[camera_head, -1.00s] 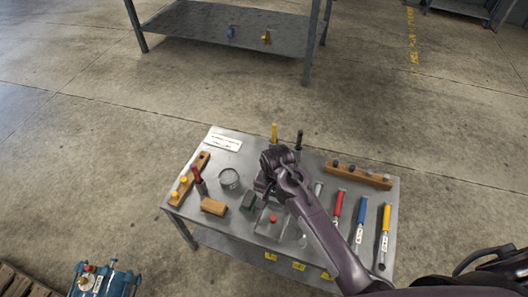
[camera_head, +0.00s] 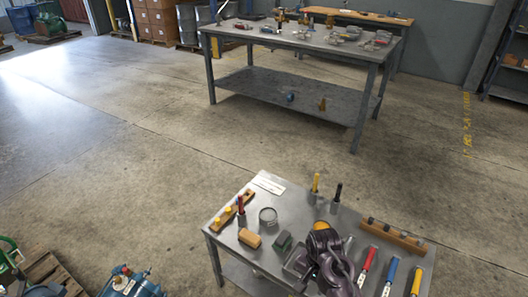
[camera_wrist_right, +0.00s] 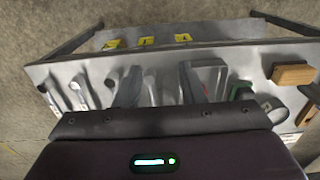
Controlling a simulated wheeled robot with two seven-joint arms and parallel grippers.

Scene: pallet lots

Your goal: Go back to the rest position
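My right gripper (camera_head: 303,262) is over the front middle of a grey metal workbench (camera_head: 222,232), and the arm hides part of the top. In the right wrist view its two dark fingers (camera_wrist_right: 160,88) stand apart, with no held object visible between them. Red-handled (camera_head: 368,263), blue-handled (camera_head: 390,275) and yellow-handled (camera_head: 417,280) tools lie to its right. A dark green block (camera_head: 283,240) and a wooden block (camera_head: 250,238) are to its left. My left gripper is not in view.
The bench holds a round metal tin (camera_head: 268,216), a white card (camera_head: 268,184), a left wooden rack (camera_head: 228,215), a right wooden rack (camera_head: 397,237), and upright yellow (camera_head: 316,182) and black (camera_head: 338,191) handles. Clear floor separates it from a far table (camera_head: 290,42). Blue machinery (camera_head: 130,284) stands lower left.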

